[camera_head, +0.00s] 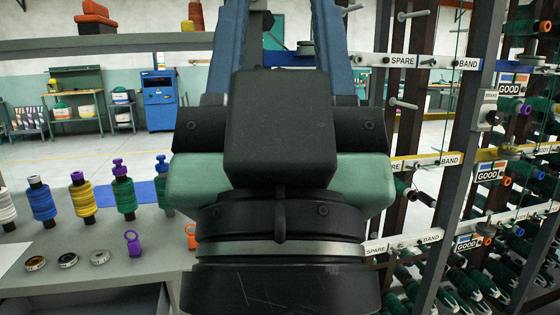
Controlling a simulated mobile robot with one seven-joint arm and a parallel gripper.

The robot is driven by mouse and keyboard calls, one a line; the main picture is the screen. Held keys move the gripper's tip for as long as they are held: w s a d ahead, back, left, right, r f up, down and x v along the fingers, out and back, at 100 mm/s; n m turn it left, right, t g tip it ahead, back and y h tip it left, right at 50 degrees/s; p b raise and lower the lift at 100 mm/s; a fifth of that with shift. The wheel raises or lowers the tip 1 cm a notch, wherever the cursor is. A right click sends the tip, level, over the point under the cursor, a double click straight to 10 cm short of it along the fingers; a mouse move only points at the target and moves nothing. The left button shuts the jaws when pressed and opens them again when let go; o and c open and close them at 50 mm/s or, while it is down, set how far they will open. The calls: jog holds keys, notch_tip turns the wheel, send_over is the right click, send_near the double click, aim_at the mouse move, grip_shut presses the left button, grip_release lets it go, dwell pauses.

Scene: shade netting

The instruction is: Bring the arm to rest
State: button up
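My own arm (280,130) fills the middle of the view, with black and teal housings close to the camera and blue links rising out of the top of the picture. The fingers of my gripper do not show, so I cannot see whether it holds anything. The arm hides the centre of the scene behind it.
A grey table (150,262) at left bears several thread spools, such as a yellow one (83,198), metal rings (67,260) and a purple piece (133,243). A rack (470,150) with pegs and spools stands close at right. Open floor (70,155) lies beyond the table.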

notch_tip(320, 180, up, 23)
jog(key=p, duration=2.1)
